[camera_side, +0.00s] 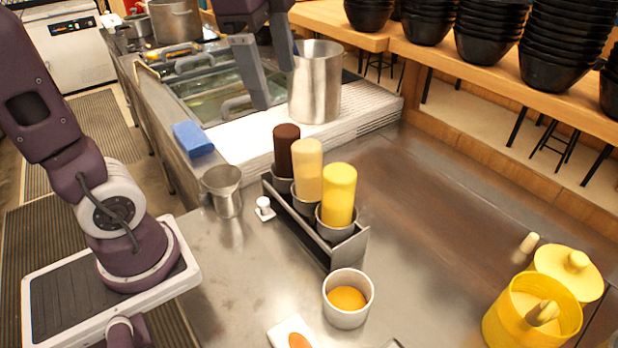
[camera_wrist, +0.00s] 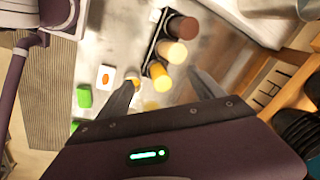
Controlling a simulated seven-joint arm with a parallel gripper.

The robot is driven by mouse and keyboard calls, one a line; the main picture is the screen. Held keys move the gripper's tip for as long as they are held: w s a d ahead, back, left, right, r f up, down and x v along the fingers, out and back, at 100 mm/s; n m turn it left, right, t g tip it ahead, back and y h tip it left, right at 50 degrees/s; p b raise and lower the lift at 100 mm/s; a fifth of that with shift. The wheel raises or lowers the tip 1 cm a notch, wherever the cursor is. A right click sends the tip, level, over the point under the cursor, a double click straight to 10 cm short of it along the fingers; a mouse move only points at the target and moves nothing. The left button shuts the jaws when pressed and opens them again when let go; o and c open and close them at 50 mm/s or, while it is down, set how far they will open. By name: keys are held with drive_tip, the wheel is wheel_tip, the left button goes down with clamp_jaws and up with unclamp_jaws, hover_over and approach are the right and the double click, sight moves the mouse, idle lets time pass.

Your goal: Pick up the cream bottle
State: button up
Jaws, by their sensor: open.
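The cream bottle (camera_side: 308,168) stands upside down in the middle slot of a dark metal holder (camera_side: 291,217). A brown bottle (camera_side: 286,150) stands behind it and a yellow bottle (camera_side: 339,194) in front. In the wrist view the cream bottle (camera_wrist: 174,52) lies between the brown bottle (camera_wrist: 183,27) and the yellow bottle (camera_wrist: 160,77). My gripper (camera_side: 276,88) is open and empty, above and behind the bottles in the side view. In the wrist view its fingers (camera_wrist: 162,78) are spread wide, with the bottles beyond them.
A white cup with orange contents (camera_side: 347,298) stands in front of the holder. A steel cup (camera_side: 223,190) is left of it, a tall steel pot (camera_side: 315,82) behind. A yellow container (camera_side: 530,312) is at lower right.

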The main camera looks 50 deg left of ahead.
sight(308, 168)
drive_tip(key=w+a+f+m+g, duration=0.2)
drive_tip(key=w+a+f+m, duration=0.1)
drive_tip(key=w+m, duration=0.5)
drive_tip(key=f, duration=1.9)
drive_tip(key=shift+s+d+f, duration=0.15)
drive_tip(key=shift+d+f, duration=0.05)
drive_tip(key=shift+d, duration=0.15)
drive_tip(key=c, duration=0.8)
